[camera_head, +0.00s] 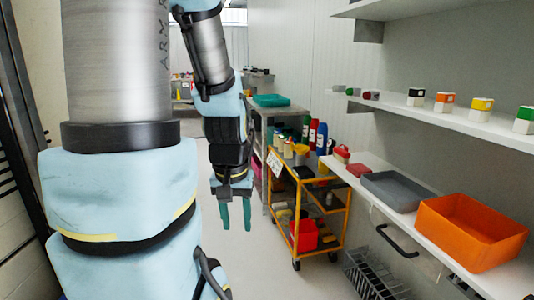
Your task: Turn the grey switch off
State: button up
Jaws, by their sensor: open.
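My gripper (236,214) hangs in the middle of the head view with its two teal fingers pointing down. The fingers are apart, with nothing between them. It hangs over the floor, left of the orange cart and apart from the wall shelves. I cannot make out a grey switch for certain. Several small two-tone blocks stand along the upper shelf at the right. One has a black top (416,97), one is orange (444,102) and one is yellow (481,109). A small greyish piece (338,89) lies at the shelf's far end, too small to identify.
An orange cart (318,215) with bottles and a red bin (303,235) stands right of my gripper. The lower shelf (358,181) holds a grey tray (397,191) and an orange bin (472,232). A wire rack (372,277) is below. Floor is clear around my gripper.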

notch_tip(320, 180, up, 14)
jog(key=p, duration=1.1)
jog(key=shift+p, duration=0.35)
jog(key=shift+d, duration=0.1)
